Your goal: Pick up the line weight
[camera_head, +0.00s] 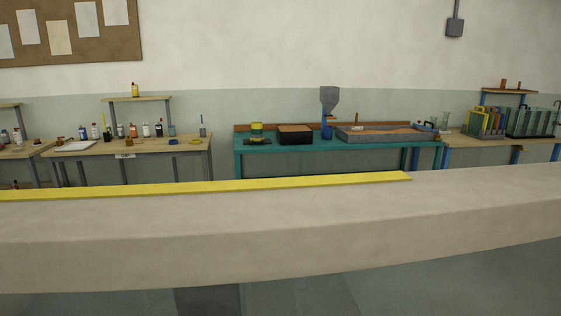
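I cannot make out a line weight in the head view; the things on the far benches are too small to tell one for certain. Neither my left gripper nor my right gripper is in view.
A long pale ledge (300,235) with a yellow strip (220,187) crosses in front of me. Behind it stand a wooden bench with bottles (190,147), a teal bench (285,152) with a grey tray (385,137) and funnel (329,98), and a right bench (470,142) with racks.

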